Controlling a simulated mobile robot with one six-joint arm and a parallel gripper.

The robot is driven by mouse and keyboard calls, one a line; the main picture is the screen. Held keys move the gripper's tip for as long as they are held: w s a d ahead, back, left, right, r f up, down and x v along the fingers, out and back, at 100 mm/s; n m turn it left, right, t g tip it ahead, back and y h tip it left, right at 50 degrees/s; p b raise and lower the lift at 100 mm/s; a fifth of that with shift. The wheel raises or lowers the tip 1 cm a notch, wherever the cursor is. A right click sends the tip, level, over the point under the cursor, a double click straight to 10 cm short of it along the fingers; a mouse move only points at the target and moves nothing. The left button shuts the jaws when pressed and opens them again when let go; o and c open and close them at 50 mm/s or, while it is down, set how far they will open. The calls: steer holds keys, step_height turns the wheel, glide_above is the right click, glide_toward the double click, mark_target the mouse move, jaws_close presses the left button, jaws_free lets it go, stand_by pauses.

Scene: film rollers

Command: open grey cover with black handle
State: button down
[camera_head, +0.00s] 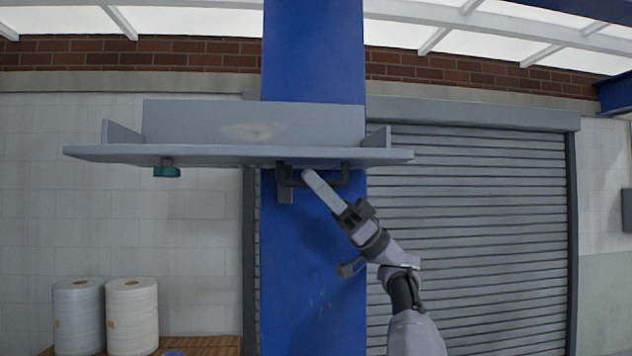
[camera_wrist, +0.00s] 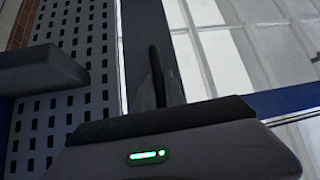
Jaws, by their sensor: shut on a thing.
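The grey cover (camera_head: 240,153) is a wide flat panel across the blue column, seen nearly edge-on and roughly level in the head view. Its black handle (camera_head: 334,181) hangs under its lower face, right of the cover's middle. My gripper (camera_head: 308,175) reaches up from the lower right and is shut on the handle. The fingers hide part of the handle. In the wrist view, a dark slender bar (camera_wrist: 158,73) rises past my gripper's body; I cannot tell whether it is the handle.
The blue column (camera_head: 313,290) stands behind my arm. A teal latch-like piece (camera_head: 167,171) hangs under the cover's left part. Two pale rolls (camera_head: 132,315) stand at lower left. A grey roller shutter (camera_head: 480,230) fills the right. The wrist view shows a perforated panel (camera_wrist: 75,45).

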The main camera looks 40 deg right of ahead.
steer(key=c, duration=1.4)
jaws_free()
steer(key=shift+d, duration=0.1)
steer(key=p+v, duration=0.1)
steer(key=v, duration=1.6)
steer(key=shift+f+p, duration=0.25)
steer(key=shift+p, duration=0.05)
steer(key=shift+d, duration=0.1)
steer(key=shift+c, duration=0.5)
